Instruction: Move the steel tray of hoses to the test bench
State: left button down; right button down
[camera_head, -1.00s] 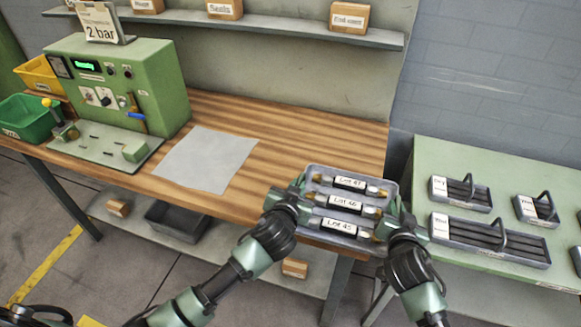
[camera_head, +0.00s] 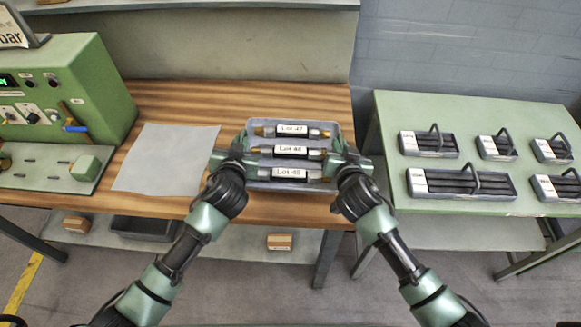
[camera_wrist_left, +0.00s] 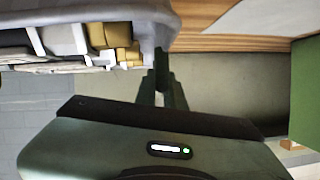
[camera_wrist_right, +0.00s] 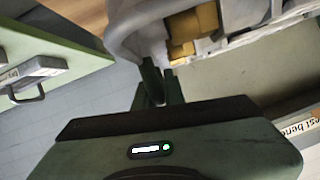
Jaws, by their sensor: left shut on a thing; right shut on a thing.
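The steel tray (camera_head: 292,184) holds several hoses with brass ends, in rows labelled Lot 47, Lot 46 and Lot 45. In the head view it is over the right part of the wooden test bench (camera_head: 225,105); whether it touches the top I cannot tell. My left gripper (camera_head: 240,152) is shut on the tray's left side. My right gripper (camera_head: 342,156) is shut on its right side. The tray wall shows close up in the left wrist view (camera_wrist_left: 165,22) and the right wrist view (camera_wrist_right: 122,30).
A grey mat (camera_head: 165,158) lies on the bench left of the tray. A green machine (camera_head: 75,90) stands further left. A green table (camera_head: 385,115) at the right bears several dark handled trays (camera_head: 460,184). A shelf (camera_head: 200,3) runs above the bench.

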pick_arm(q)
jog(key=shift+d, duration=0.25)
pick_arm(e)
jog(key=shift+a, duration=0.25)
